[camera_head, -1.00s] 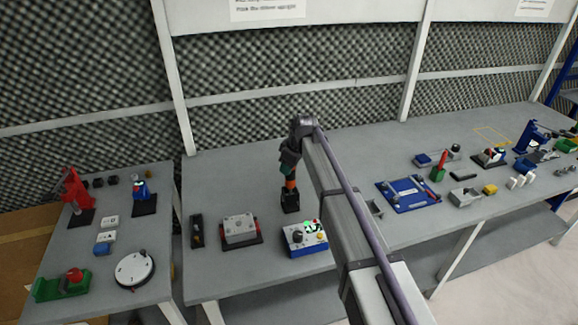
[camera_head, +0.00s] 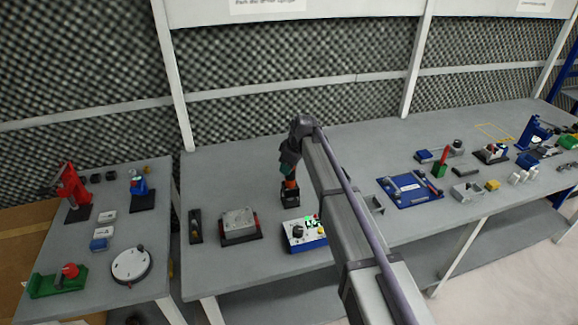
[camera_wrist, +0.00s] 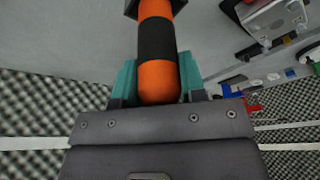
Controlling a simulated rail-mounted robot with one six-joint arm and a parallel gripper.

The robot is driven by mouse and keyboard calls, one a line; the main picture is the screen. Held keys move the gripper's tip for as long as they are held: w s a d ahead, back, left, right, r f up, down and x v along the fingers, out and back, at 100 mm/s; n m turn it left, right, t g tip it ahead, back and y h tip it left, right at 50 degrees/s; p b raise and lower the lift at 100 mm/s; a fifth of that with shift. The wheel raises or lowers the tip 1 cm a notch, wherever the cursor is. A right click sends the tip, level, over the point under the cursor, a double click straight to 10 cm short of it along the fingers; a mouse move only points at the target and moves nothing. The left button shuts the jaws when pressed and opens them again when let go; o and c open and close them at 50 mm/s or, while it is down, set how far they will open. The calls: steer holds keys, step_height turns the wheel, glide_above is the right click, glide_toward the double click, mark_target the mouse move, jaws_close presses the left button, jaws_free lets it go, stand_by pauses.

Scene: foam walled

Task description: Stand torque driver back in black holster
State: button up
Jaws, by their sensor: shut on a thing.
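The torque driver, orange with a black band (camera_wrist: 157,40), stands between my gripper's teal fingers in the wrist view. My gripper (camera_head: 289,168) is shut on its upper end, pointing down at the bench. In the head view an orange part of the driver (camera_head: 290,184) shows just below the fingers. The black holster (camera_head: 290,199) stands on the bench directly under the driver. A dark part of it also shows at the top edge of the wrist view (camera_wrist: 150,8). The driver looks upright and its lower end meets the holster; how deep it sits inside is hidden.
A blue-based control box (camera_head: 303,235) stands just in front of the holster. A grey block fixture (camera_head: 240,226) and a dark narrow tray (camera_head: 195,227) are to the left. A blue board (camera_head: 409,189) lies to the right beyond my arm. The bench behind the holster is clear.

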steer(key=shift+f+b, duration=0.65)
steer(key=shift+f, duration=0.05)
steer(key=o, duration=1.1)
steer(key=shift+c, duration=0.2)
steer(key=p+v, duration=1)
steer(key=v, duration=0.1)
steer(key=shift+f, duration=0.1)
